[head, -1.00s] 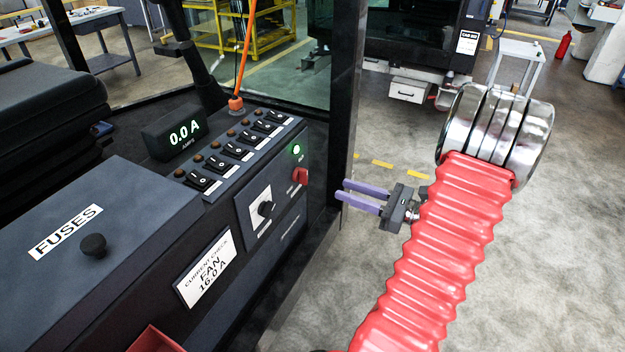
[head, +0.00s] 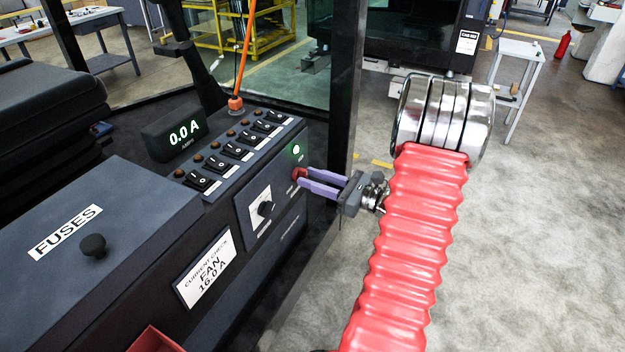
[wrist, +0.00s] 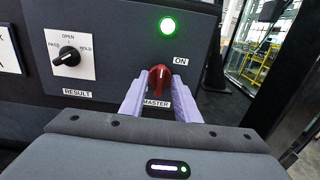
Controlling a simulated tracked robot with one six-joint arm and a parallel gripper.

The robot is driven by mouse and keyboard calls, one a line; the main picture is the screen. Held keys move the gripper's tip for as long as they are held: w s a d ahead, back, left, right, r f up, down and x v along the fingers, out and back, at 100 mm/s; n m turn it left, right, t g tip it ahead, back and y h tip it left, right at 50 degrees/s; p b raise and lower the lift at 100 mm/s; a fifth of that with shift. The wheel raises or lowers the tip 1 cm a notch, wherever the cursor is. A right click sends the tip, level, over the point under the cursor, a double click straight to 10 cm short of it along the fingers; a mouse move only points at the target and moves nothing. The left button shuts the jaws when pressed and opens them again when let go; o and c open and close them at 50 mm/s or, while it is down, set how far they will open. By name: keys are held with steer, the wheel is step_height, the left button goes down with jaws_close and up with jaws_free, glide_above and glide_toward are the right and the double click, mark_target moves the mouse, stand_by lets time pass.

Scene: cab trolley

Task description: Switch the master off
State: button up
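The red master knob (head: 297,173) is on the front panel of the dark console. In the wrist view the knob (wrist: 159,79) has a pale pointer line standing nearly upright, above the MASTER label (wrist: 156,103). The ON label (wrist: 180,61) is at its upper right. The green lamp (wrist: 169,26) above it is lit. My gripper (head: 303,177) has its two lilac fingers reaching to the panel. In the wrist view they stand left and right of the knob, with small gaps visible, so the gripper is open around or just in front of it.
The result selector (wrist: 69,56) is left of the knob. A row of rocker switches (head: 232,152) and an ammeter reading 0.0 A (head: 173,133) are on top. The dark cab post (head: 345,110) rises close right of the panel. The fuses box (head: 95,225) is at the left.

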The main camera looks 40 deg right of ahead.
jaws_close()
steer(key=shift+a, duration=0.1)
stand_by(0.5)
